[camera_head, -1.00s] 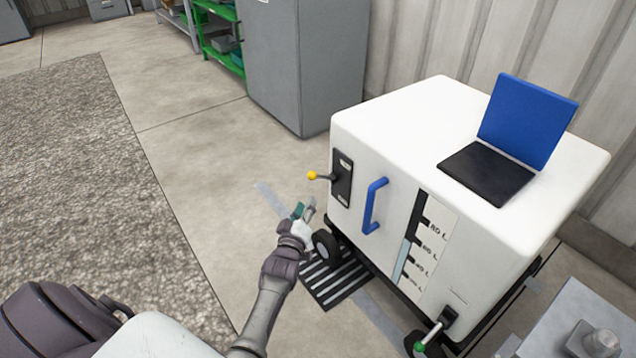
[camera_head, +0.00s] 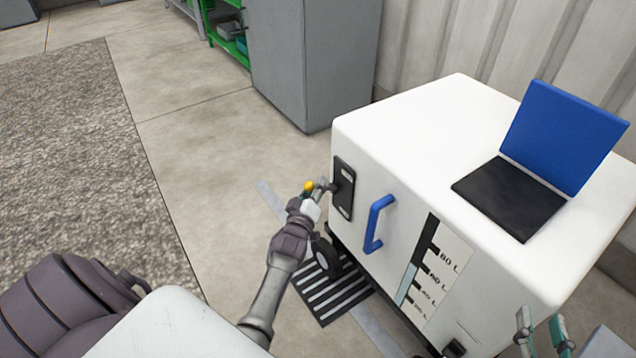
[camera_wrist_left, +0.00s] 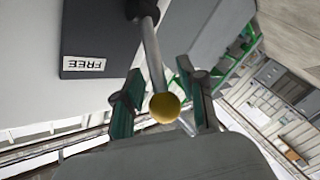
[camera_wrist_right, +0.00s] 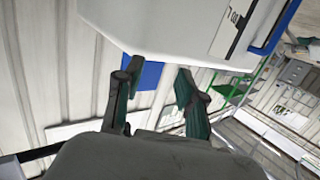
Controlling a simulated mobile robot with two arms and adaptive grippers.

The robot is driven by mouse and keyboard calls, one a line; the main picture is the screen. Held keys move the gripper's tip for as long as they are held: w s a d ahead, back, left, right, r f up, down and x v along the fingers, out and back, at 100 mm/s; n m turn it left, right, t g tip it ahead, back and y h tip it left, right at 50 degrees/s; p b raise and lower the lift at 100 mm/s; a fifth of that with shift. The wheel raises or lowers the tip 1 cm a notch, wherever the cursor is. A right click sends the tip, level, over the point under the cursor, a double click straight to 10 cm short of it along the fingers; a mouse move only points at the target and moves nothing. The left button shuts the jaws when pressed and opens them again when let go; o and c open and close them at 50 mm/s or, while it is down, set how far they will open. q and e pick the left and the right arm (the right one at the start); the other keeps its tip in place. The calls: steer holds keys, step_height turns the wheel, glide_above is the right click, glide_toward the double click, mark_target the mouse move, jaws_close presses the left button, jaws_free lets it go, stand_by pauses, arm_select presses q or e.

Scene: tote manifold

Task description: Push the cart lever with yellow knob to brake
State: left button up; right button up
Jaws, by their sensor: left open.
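The lever's yellow knob (camera_head: 309,187) sticks out from a black plate (camera_head: 343,188) on the white cart (camera_head: 400,130). In the left wrist view the knob (camera_wrist_left: 164,107) and its grey rod lie between the two green-padded fingers of my left gripper (camera_wrist_left: 165,95). The fingers stand apart, with gaps on both sides of the rod. A "FREE" label (camera_wrist_left: 85,64) shows on the plate beside the lever's base.
A blue handle (camera_head: 377,223) sits right of the lever plate. A laptop (camera_head: 510,197) stands on the cart top. A striped floor mat (camera_head: 335,290) and a wheel lie below. A grey cabinet (camera_head: 305,60) stands behind; floor to the left is clear.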

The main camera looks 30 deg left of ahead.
arm_select(q)
jaws_close()
stand_by(0.3)
